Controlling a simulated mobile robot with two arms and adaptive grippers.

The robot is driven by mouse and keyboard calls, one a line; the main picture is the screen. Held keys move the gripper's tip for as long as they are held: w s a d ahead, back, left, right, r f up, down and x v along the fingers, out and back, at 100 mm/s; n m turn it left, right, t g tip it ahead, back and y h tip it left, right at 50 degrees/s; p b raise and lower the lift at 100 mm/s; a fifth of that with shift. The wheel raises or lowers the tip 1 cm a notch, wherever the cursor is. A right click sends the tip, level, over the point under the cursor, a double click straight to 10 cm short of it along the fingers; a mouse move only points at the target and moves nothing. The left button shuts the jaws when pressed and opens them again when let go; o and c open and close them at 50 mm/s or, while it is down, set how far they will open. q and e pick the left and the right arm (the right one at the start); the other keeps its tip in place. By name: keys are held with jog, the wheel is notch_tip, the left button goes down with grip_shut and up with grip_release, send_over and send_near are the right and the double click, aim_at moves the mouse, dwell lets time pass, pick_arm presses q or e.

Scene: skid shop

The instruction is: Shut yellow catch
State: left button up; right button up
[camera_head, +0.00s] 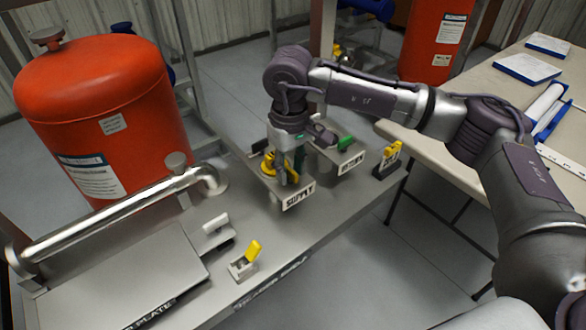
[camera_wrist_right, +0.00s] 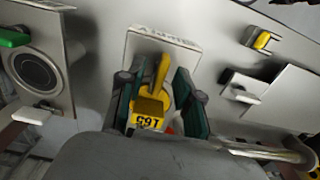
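The yellow catch (camera_head: 252,250) sits on the grey skid deck at the front, its yellow lever tilted up from a small pale base. It also shows at the upper right of the right wrist view (camera_wrist_right: 262,40). My right gripper (camera_head: 290,172) is over the SUPPLY plate (camera_head: 297,200), up and to the right of the catch and clear of it. In the right wrist view its fingers (camera_wrist_right: 160,105) are spread to either side of a yellow handle with a yellow tag (camera_wrist_right: 149,110). Whether either finger touches the yellow part is unclear. My left gripper is out of view.
A white-levered catch (camera_head: 215,227) stands just behind the yellow one. A silver pipe (camera_head: 120,212) and a red tank (camera_head: 100,110) are at left. A green-handled valve (camera_head: 345,143) stands by the RETURN plate. A table (camera_head: 450,125) is at right.

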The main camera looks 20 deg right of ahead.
jog(key=shift+r+p, duration=1.55)
jog(key=shift+r, duration=1.9)
jog(key=m+b, duration=0.1)
jog(key=m, duration=0.5)
jog(key=shift+r+m, duration=0.4)
